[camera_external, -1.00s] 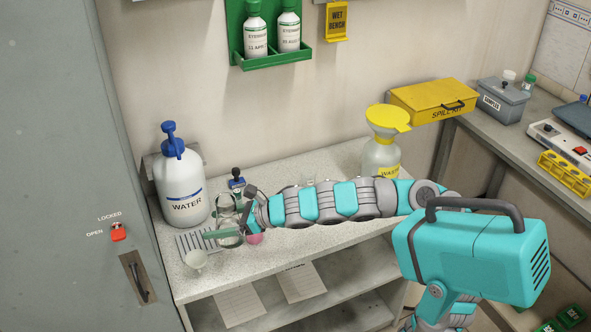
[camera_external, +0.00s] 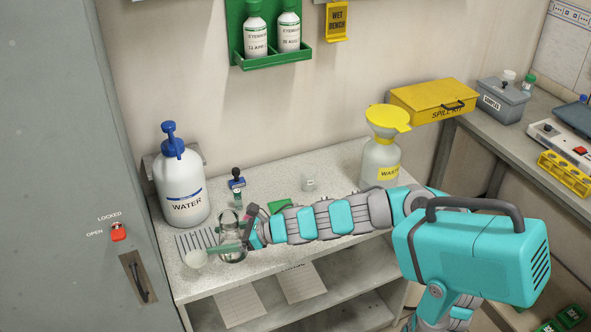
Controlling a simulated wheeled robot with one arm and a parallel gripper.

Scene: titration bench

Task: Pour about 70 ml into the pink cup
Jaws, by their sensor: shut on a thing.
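My gripper (camera_external: 240,240) is at the front left of the bench, shut on a clear glass vessel (camera_external: 232,253). The vessel looks close to upright near the bench top; I cannot tell whether it touches the bench. A green bar (camera_external: 223,249) crosses in front of the glass. Any liquid in it is too small to make out.
A white WATER bottle (camera_external: 182,190) with a blue pump stands at the back left. A blue-topped stand (camera_external: 237,181), a small clear cup (camera_external: 309,184) and a green object (camera_external: 281,207) are behind my arm. A yellow-topped WASTE bottle (camera_external: 381,160) stands at the right.

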